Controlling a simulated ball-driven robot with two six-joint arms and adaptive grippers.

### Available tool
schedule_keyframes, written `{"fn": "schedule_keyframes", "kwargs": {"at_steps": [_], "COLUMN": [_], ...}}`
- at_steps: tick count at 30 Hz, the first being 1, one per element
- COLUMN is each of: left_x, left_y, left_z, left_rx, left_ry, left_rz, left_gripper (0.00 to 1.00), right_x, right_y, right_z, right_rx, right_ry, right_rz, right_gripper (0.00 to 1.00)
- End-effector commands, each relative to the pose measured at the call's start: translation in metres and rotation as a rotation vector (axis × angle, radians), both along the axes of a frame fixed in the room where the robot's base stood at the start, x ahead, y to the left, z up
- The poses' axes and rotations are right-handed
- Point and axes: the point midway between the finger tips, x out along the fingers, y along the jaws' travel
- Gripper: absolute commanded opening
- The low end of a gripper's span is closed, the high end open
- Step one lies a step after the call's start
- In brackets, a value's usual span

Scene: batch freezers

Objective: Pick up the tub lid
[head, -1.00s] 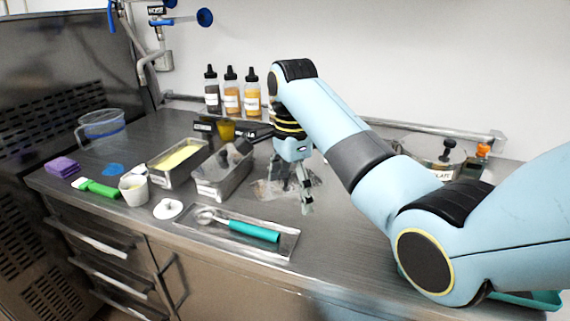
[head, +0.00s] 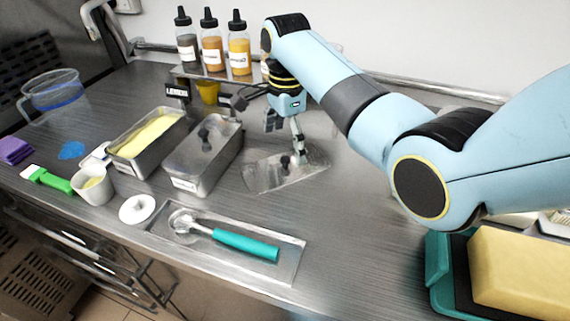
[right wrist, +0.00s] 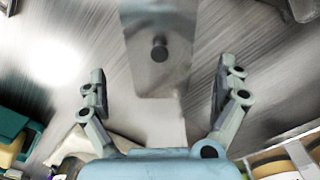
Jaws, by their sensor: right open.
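The tub lid (head: 262,174) is a shiny metal plate with a black knob, lying flat on the steel counter right of the tubs. My right gripper (head: 286,132) hangs over its far part, open and empty. In the right wrist view the lid (right wrist: 157,82) lies ahead between the spread fingers of the gripper (right wrist: 160,78), its knob near the middle. The fingers show apart from the knob. A lidded metal tub (head: 187,185) with a similar knob stands to the left. My left gripper is not in view.
An open tub of yellow filling (head: 150,138) stands left of the lidded one. A tray (head: 290,270) with a teal-handled scoop (head: 245,245) lies in front. Several bottles (head: 212,45) stand behind. A yellow block (head: 520,270) sits at the right. Counter right of the lid is clear.

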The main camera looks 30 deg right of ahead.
Motion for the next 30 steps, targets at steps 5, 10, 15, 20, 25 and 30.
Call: {"fn": "schedule_keyframes", "kwargs": {"at_steps": [5,10,15,20,25,30], "left_x": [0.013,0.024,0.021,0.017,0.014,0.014], "left_y": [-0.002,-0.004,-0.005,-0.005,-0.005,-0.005], "left_z": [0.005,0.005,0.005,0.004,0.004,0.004], "left_rx": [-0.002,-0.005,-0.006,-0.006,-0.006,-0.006], "left_ry": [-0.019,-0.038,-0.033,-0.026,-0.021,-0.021], "left_rz": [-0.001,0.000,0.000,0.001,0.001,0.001], "left_gripper": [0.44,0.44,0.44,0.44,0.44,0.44], "right_x": [-0.001,-0.001,-0.001,-0.001,-0.001,-0.001], "right_y": [0.002,0.003,0.003,0.003,0.003,0.003], "right_z": [-0.020,-0.046,-0.054,-0.054,-0.053,-0.053], "right_rx": [0.000,0.000,0.000,0.000,0.000,0.000], "right_ry": [0.004,0.002,-0.001,-0.001,-0.001,-0.001], "right_rz": [0.000,0.000,0.000,0.000,0.000,0.000], "right_gripper": [1.00,1.00,1.00,0.97,0.75,0.53]}}
